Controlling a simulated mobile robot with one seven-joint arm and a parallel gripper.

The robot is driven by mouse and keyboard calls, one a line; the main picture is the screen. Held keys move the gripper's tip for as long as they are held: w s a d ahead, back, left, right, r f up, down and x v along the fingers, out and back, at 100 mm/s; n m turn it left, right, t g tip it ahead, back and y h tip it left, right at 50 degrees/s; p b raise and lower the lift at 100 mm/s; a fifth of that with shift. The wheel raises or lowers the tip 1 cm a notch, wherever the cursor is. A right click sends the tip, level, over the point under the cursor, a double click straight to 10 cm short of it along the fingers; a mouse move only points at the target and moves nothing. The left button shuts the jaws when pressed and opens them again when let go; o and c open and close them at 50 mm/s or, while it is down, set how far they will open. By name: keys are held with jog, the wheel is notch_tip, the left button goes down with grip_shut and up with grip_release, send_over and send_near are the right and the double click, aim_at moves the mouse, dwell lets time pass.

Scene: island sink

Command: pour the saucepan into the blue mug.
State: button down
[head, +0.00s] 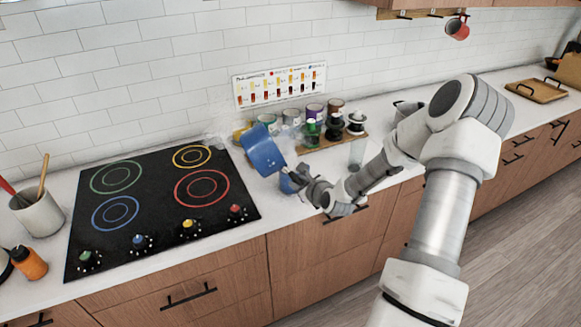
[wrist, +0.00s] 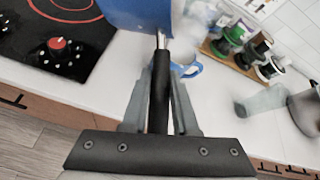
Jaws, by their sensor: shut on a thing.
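The blue saucepan (head: 264,150) is held tilted on its side above the counter, right of the cooktop. My gripper (head: 304,177) is shut on its black handle, which runs between the fingers (wrist: 160,100) in the wrist view. The blue mug (head: 288,184) stands on the counter just below and right of the pan, partly hidden by the handle and my gripper. In the wrist view the mug (wrist: 188,69) shows its handle right of the pan handle; the pan (wrist: 140,12) hides part of it. The pan's inside and the mug's contents cannot be seen.
The black cooktop (head: 150,205) lies left. Behind the mug, a wooden rack (head: 335,141) holds several bottles, with several cans (head: 291,117) along the wall. A clear glass (head: 357,153) stands right of the mug. Whitish haze hangs by the pan.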

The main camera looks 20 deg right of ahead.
jog(key=shift+w+r+y+p, duration=0.1)
jog(key=shift+r+y+p, duration=0.05)
jog(key=shift+y+p, duration=0.15)
dwell(0.4)
jog(key=shift+d+f+m+y, duration=0.6)
jog(key=shift+d+f+m, duration=0.05)
jog(key=shift+f+m, duration=0.15)
dwell(0.5)
jog(key=shift+d+m+t+y, duration=0.1)
jog(key=shift+m+t+y, duration=0.2)
jog(key=shift+m+y, duration=0.3)
dwell(0.6)
jog(key=shift+a+n+h, duration=0.3)
jog(key=shift+n+h, duration=0.3)
jog(key=shift+n, duration=0.1)
jog(key=shift+a+r, duration=0.1)
